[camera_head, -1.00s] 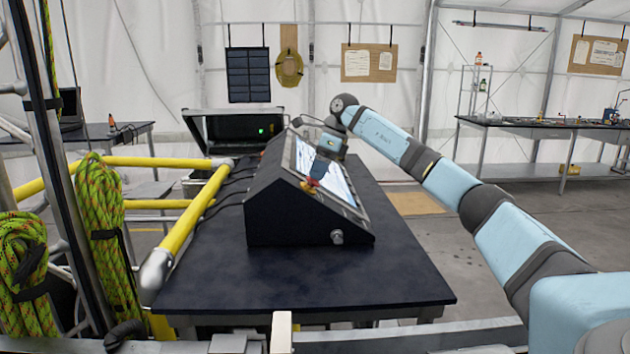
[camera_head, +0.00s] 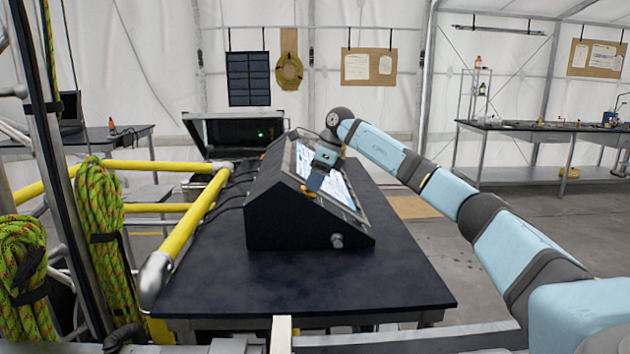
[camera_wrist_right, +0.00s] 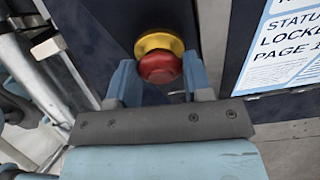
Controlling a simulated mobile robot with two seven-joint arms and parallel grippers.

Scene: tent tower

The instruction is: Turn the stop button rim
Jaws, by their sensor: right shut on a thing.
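The stop button (camera_wrist_right: 160,66) is a red mushroom cap on a yellow collar, set on the dark front of the slanted console (camera_head: 292,225). In the right wrist view the cap sits between the two blue fingers of my right gripper (camera_wrist_right: 160,80), which is shut on it. In the head view my right gripper (camera_head: 314,184) reaches down over the near edge of the console's sloped face. There it hides most of the button. My left gripper is not in view.
The console stands on a dark table (camera_head: 300,280) with free room in front. A yellow railing (camera_head: 190,220) and green rope coils (camera_head: 105,225) are on the left. An open black case (camera_head: 235,130) is behind.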

